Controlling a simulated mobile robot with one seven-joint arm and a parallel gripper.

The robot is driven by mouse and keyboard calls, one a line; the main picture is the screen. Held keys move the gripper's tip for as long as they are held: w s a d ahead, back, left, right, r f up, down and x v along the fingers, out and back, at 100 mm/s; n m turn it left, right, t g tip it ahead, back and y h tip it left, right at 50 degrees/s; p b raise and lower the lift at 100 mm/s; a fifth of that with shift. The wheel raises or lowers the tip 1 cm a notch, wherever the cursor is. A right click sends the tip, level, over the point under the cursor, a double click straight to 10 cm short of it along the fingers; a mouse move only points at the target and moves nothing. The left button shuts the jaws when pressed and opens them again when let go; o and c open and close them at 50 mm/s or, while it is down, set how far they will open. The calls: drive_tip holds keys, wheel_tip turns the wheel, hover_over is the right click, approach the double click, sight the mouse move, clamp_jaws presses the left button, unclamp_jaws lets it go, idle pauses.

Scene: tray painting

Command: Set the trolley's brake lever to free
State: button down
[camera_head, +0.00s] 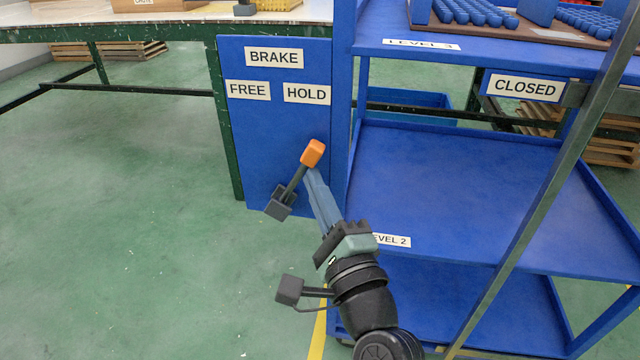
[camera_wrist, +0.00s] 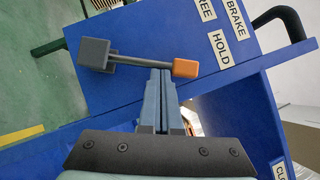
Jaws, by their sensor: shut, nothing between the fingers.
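The brake lever has a dark rod (camera_head: 296,178), a grey block at its lower end and an orange knob (camera_head: 313,152) on top. It leans right, with its knob below the HOLD label (camera_head: 307,94); the FREE label (camera_head: 248,90) is further left. The blue brake panel (camera_head: 285,130) is on the left side of the trolley (camera_head: 450,180). My gripper (camera_head: 311,174) is shut and empty, its tips just right of the rod, below the knob. In the wrist view the tips (camera_wrist: 161,74) lie close beside the rod near the orange knob (camera_wrist: 185,68); contact cannot be told.
The trolley's shelves fill the right side, with a CLOSED sign (camera_head: 525,87) and a slanted metal bar (camera_head: 545,195) in front. Trays of blue pieces stand on the top shelf. A green-legged table (camera_head: 190,28) is behind. The floor at left is clear.

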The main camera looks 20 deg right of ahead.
drive_tip(key=shift+w+a+r+n+g+y+p, duration=0.25)
drive_tip(key=shift+r+n+p, duration=0.4)
drive_tip(key=shift+p, duration=0.9)
drive_tip(key=shift+w+a+r+n+g+y+p, duration=0.15)
drive_tip(key=shift+a+r+n+g+p, duration=0.35)
drive_tip(key=shift+p, duration=1)
drive_tip(key=w+a+n+g+p, duration=0.1)
drive_tip(key=n+p, duration=0.1)
drive_tip(key=p, duration=0.3)
drive_tip(key=w+a+n+g+p, duration=0.1)
drive_tip(key=n+p, duration=0.1)
drive_tip(key=p, duration=0.3)
drive_tip(key=w+a+r+n+g+p, duration=0.1)
drive_tip(key=a+n+p, duration=0.1)
drive_tip(key=p, duration=0.4)
drive_tip(key=shift+a+g, duration=0.1)
drive_tip(key=shift+g, duration=0.25)
drive_tip(key=shift+w+a+f+h+p, duration=0.35)
drive_tip(key=shift+a+p, duration=0.1)
drive_tip(key=shift+p, duration=0.65)
